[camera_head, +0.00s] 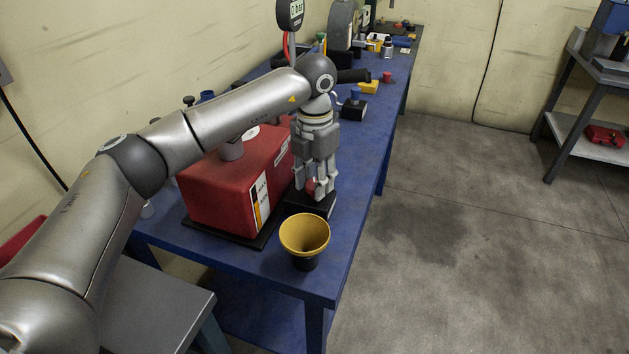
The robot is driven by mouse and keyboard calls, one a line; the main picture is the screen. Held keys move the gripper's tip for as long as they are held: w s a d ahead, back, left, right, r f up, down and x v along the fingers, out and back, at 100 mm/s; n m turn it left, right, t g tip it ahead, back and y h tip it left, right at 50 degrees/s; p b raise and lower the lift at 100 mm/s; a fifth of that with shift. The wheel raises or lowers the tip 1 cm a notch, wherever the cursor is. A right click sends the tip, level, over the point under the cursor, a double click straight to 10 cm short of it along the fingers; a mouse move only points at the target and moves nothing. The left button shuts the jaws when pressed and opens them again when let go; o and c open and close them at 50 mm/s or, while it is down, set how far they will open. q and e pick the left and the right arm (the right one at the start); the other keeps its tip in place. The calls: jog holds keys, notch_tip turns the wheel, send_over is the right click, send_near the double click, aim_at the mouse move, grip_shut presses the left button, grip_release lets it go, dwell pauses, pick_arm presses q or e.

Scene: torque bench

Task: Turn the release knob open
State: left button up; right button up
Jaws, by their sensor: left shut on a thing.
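My left gripper (321,187) points down over a small black block (309,205) on the blue bench. Its fingers are shut on a small red knob (310,186) on top of that block, and they hide most of the knob. The block stands close to the right side of a red box (225,190) with a yellow and white label. How far the knob is turned cannot be made out. My right gripper is out of view.
A yellow funnel (305,234) on a black base stands at the bench's near end, in front of the gripper. The blue bench (352,190) runs away with tools and small blocks at its far end. A round gauge (290,13) stands behind my arm. The floor at the right is clear.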

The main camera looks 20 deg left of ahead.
pick_arm(q)
jog(key=n, duration=0.4)
jog(key=shift+w+r+n+b, duration=0.1)
jog(key=shift+n+b, duration=0.2)
jog(key=shift+n, duration=2.6)
jog(key=o, duration=0.9)
jog(key=shift+o, duration=0.7)
notch_tip(320, 180, up, 12)
